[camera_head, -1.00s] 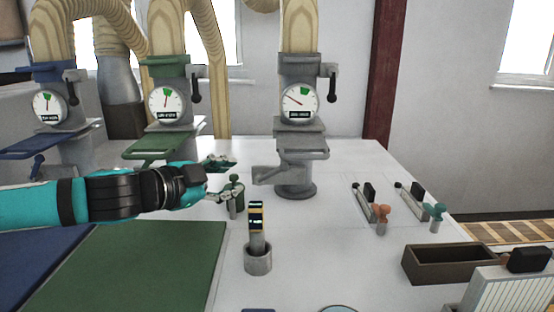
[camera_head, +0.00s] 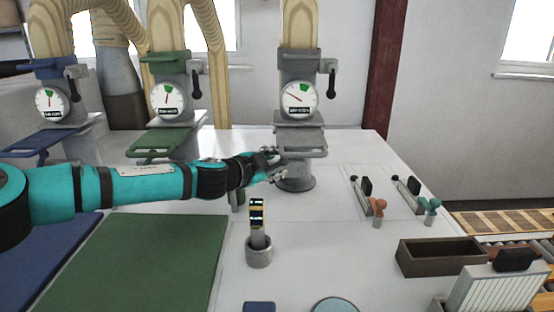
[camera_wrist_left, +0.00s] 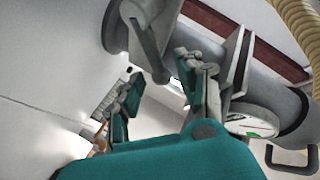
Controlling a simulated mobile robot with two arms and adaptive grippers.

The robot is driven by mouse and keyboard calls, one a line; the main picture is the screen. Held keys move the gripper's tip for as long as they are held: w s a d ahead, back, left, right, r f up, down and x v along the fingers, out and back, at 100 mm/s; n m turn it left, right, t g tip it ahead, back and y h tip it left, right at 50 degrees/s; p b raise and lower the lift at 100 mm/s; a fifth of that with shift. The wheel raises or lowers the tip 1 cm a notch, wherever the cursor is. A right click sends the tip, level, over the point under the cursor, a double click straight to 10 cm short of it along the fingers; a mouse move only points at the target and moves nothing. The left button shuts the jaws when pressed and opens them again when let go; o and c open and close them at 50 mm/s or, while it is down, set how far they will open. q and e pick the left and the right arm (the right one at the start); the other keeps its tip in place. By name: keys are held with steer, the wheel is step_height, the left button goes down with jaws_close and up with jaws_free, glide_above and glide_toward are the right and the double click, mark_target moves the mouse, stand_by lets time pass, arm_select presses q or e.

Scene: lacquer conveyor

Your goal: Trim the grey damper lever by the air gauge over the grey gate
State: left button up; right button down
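The grey gate (camera_head: 300,136) sits on a grey pipe column at the back centre. Over it is the round air gauge (camera_head: 299,99), with a green sector at the top and its needle pointing up-left of that sector. My left gripper (camera_head: 279,164) is just below the gate, at the column's left side, where it hides the grey damper lever in the head view. In the left wrist view a grey lever (camera_wrist_left: 146,42) sticks out from the column beyond my fingertips. My right gripper is out of view.
Green (camera_head: 168,100) and blue (camera_head: 50,102) gauge stations stand to the left. A cup holding a banded stick (camera_head: 258,250) stands in front of my arm. Two small lever fixtures (camera_head: 377,205) and a brown box (camera_head: 440,258) are at the right. White table between is clear.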

arm_select(q)
steer(key=shift+w+d+f, duration=0.25)
steer(key=shift+w+d, duration=0.05)
steer(key=shift+w, duration=0.2)
steer(key=shift+s+r, duration=0.1)
jaws_close()
